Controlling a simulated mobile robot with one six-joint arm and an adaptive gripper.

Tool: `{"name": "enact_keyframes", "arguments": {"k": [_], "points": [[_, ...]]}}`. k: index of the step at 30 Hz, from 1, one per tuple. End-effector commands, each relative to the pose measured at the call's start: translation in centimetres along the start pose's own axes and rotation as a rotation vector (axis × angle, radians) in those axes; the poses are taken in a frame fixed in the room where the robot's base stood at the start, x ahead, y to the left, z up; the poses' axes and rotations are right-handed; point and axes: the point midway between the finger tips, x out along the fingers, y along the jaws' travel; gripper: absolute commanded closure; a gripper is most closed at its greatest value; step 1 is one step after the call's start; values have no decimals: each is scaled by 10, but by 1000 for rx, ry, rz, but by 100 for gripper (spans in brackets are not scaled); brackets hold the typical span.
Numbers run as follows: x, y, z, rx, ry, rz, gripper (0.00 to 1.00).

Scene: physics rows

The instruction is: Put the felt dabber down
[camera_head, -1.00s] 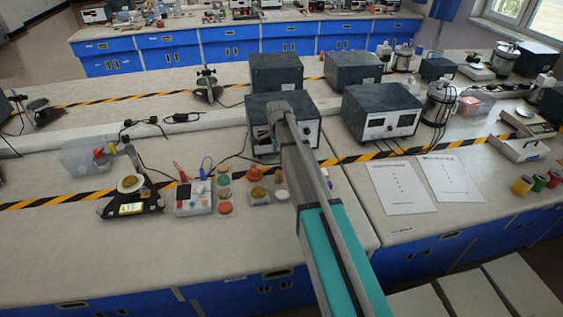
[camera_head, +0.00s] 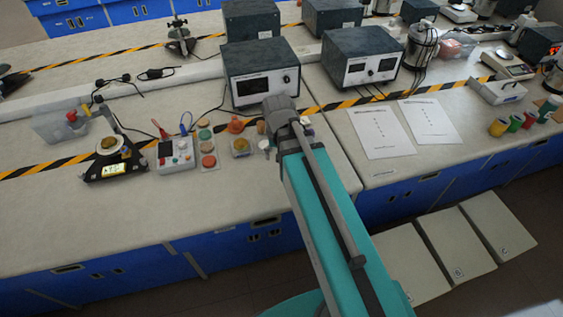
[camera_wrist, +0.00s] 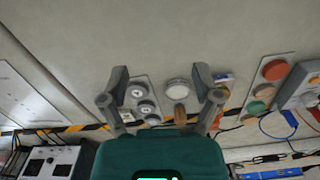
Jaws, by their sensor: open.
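My gripper (camera_wrist: 161,78) is open, its two fingers spread apart with nothing held between them. In the wrist view a round, pale-topped piece (camera_wrist: 178,89) stands on the bench between the fingers, nearer the right one, with a brown piece (camera_wrist: 181,114) just beside it. One of these may be the felt dabber; I cannot tell which. In the head view my gripper (camera_head: 279,107) is above the bench, and its fingertips are hidden. A small white piece (camera_head: 265,145) and a brown piece (camera_head: 262,128) show just left of it.
A tray of grey discs (camera_wrist: 143,97) lies near the left finger. A power unit (camera_head: 262,72) stands behind. The front-left bench is bare.

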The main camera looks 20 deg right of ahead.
Motion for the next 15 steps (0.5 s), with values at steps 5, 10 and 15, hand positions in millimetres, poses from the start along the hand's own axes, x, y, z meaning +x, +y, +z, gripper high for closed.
{"name": "enact_keyframes", "arguments": {"k": [5, 10, 15], "points": [[0, 5, 31, -131, 0, 0, 19], [0, 6, 35, -165, 0, 0, 19], [0, 6, 34, -164, 0, 0, 19]]}}
